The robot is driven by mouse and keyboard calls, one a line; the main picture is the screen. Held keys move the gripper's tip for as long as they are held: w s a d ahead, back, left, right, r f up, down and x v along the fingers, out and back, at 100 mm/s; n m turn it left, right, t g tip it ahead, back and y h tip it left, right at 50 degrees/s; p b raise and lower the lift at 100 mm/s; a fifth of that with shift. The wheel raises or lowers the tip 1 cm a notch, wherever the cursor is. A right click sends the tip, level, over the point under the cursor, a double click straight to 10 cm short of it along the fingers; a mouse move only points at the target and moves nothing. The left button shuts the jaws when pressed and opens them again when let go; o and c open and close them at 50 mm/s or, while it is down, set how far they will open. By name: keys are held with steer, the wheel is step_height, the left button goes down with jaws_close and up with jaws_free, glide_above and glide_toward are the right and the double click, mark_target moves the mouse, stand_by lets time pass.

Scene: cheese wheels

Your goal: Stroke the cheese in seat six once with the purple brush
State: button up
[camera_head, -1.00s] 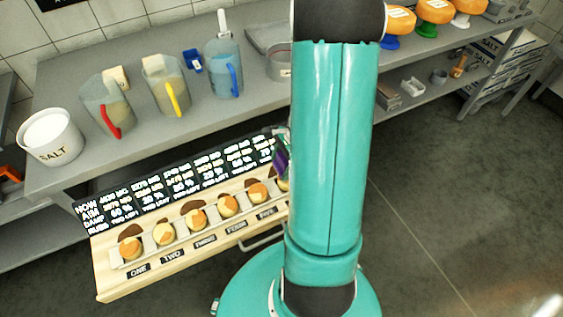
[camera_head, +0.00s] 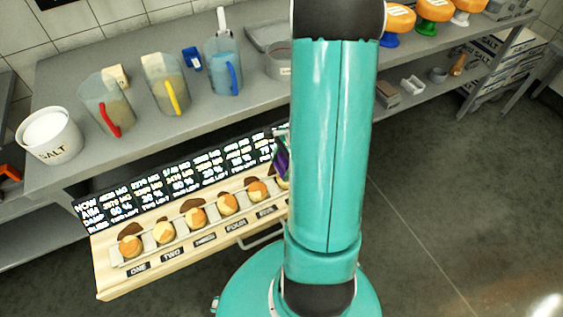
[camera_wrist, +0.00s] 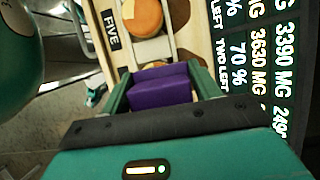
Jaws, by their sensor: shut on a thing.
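My gripper (camera_wrist: 160,92) is shut on the purple brush (camera_wrist: 160,88), which shows between its two green fingers in the wrist view. In the head view a sliver of the purple brush (camera_head: 282,160) shows beside my arm. In the wrist view the orange cheese in seat five (camera_wrist: 143,17) sits beyond the brush, beside the label FIVE. Several small cheeses sit in a row on the wooden rack (camera_head: 110,285) in the head view. Seat six and its cheese are hidden by my arm and gripper; I cannot tell whether the brush touches it.
A black display board (camera_head: 150,190) with white figures stands behind the row. The grey bench (camera_head: 140,140) holds a salt tub (camera_head: 48,135), jugs with red (camera_head: 104,102), yellow (camera_head: 166,85) and blue (camera_head: 223,65) handles.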

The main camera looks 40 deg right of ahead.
steer(key=shift+s+a, duration=0.25)
steer(key=shift+s, duration=0.55)
steer(key=shift+s+a, duration=0.25)
steer(key=shift+s, duration=0.55)
steer(key=shift+r, duration=2.8)
steer(key=shift+d, duration=0.15)
